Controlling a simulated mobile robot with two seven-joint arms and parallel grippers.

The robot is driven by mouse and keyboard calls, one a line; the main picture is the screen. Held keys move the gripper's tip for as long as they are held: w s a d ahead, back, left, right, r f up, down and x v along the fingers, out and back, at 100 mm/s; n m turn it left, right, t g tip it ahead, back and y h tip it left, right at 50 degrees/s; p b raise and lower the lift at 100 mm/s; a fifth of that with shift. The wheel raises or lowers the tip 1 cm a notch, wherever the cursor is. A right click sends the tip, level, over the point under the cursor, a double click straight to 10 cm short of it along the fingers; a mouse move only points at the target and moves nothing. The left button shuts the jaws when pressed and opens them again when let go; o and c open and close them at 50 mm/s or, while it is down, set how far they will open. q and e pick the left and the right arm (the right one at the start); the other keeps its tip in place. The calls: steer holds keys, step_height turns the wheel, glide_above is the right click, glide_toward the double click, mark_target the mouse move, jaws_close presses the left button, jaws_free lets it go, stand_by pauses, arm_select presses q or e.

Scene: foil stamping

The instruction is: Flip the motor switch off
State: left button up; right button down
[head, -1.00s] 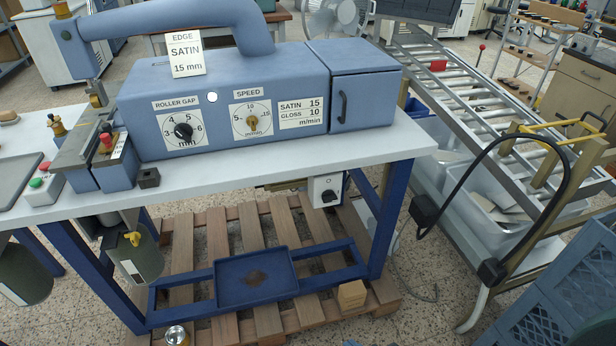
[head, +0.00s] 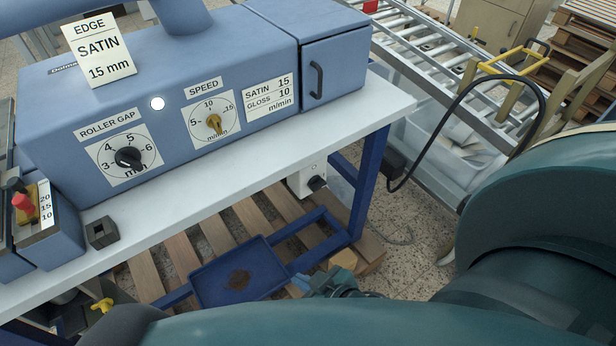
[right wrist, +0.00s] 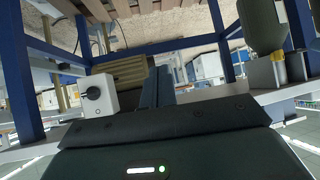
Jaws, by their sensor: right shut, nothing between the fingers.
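The motor switch is a white box (head: 305,180) with a black rotary knob (head: 317,184), mounted under the right end of the table in the head view. Its setting is too small to read. The switch box (right wrist: 97,95) also shows in the right wrist view, left of my fingers, with its black knob (right wrist: 93,93) facing the camera. My right gripper (head: 322,283) is below the switch in the head view, partly hidden by my own arm. Its dark fingers (right wrist: 157,88) are shut, empty and apart from the knob. My left gripper is not in view.
The blue machine with its roller gap knob (head: 129,158) and speed knob (head: 213,122) stands on the white table (head: 230,172). A blue table leg (head: 368,185) stands right of the switch. A blue tray (head: 215,285) lies below. A roller conveyor (head: 425,55) is at right.

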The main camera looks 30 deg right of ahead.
arm_select(q)
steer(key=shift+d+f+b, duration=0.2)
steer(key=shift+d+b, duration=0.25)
steer(key=shift+b, duration=0.55)
arm_select(e)
steer(key=w+d+r+m+h, duration=0.1)
steer(key=w+d+r, duration=0.5)
steer(key=d, duration=0.2)
steer(key=w+d+r+m+g+h, duration=0.1)
steer(key=w+d+r, duration=0.5)
steer(key=d, duration=0.2)
steer(key=shift+w+d+r, duration=0.2)
steer(key=shift+w+r, duration=0.1)
steer(key=shift+w, duration=0.1)
glide_above(312, 183)
steer(key=s, duration=0.3)
step_height(312, 183, down, 7)
steer(key=shift+w+b, duration=0.1)
steer(key=shift+b, duration=0.25)
step_height(312, 183, down, 3)
steer(key=shift+r, duration=0.15)
steer(key=shift+f, duration=0.75)
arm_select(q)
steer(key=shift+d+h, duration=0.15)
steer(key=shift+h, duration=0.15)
